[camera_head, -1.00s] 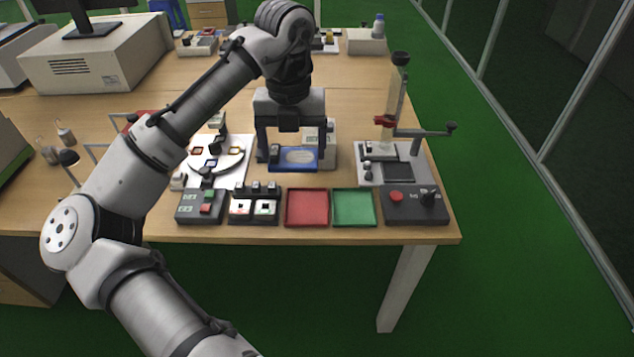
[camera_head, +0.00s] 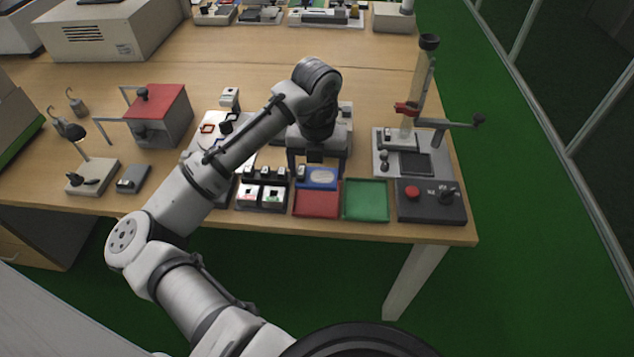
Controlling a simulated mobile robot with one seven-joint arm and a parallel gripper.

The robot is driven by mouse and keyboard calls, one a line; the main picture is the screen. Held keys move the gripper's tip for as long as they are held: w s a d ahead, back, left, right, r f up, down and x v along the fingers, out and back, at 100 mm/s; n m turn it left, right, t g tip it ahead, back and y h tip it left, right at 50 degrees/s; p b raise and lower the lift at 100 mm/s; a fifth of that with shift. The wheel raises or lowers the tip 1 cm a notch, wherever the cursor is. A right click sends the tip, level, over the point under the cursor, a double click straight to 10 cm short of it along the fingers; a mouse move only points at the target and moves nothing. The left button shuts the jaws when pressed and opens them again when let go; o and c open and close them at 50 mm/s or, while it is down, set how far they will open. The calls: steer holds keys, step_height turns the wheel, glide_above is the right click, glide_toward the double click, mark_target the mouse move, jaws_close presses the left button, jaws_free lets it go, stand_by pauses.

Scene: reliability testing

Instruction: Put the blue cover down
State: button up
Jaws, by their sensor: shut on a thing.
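The blue cover (camera_head: 323,181) is a flat blue piece with a pale oval window. It shows just behind the red tray (camera_head: 317,207), its near edge meeting the tray's back edge in the picture. My gripper (camera_head: 317,161) reaches down from above and is shut on the cover. The arm comes in from the lower left. I cannot tell whether the cover touches a surface or hangs a little above it. The fingertips' contact with the cover is partly hidden.
A green tray (camera_head: 366,201) lies right of the red one. A control box (camera_head: 430,202) with a red button and a stand (camera_head: 408,125) with a tall tube are further right. Small switch units (camera_head: 262,194) are left.

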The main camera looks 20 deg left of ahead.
mark_target(318, 175)
steer(key=shift+f, duration=3)
steer(key=o, duration=1)
step_height(318, 175, up, 12)
steer(key=shift+r+b, duration=0.2)
steer(key=shift+b, duration=0.25)
steer(key=shift+w, duration=0.1)
